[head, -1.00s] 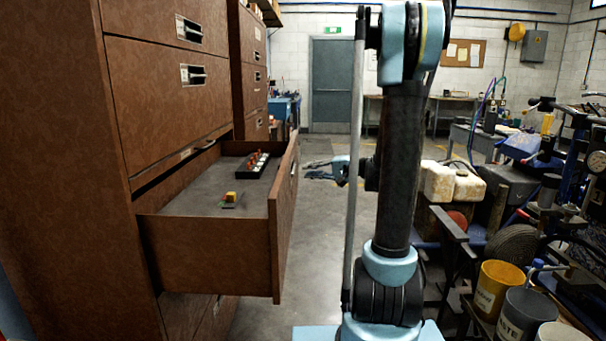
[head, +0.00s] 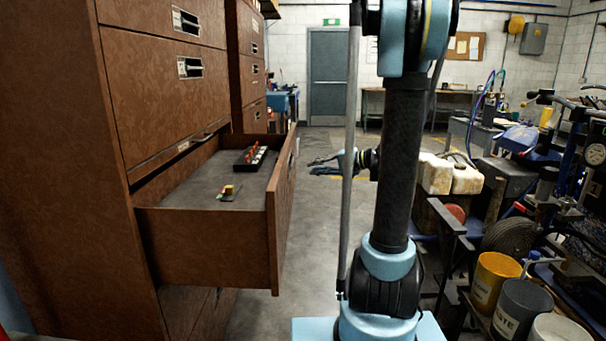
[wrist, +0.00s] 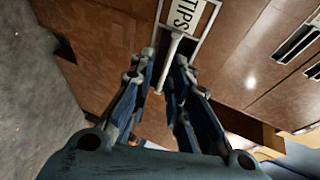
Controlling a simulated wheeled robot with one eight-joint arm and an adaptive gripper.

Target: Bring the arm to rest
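My gripper (head: 318,161) is in the middle of the head view, right of the open drawer and pointing left, with a gap of air between them. In the wrist view my gripper (wrist: 167,60) has its two fingers apart, with nothing held between them. Beyond the fingertips is a pale drawer handle (wrist: 174,47) under a label reading TIPS. My upright arm links and a thin pole stand in the centre of the head view and hide part of the forearm.
The open brown drawer (head: 205,243) juts out from the cabinet (head: 165,92) at left. It holds a black tray (head: 241,167) with several small pieces and a small red-and-yellow item (head: 229,190). Buckets (head: 494,281) and clutter fill the right. Floor between is clear.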

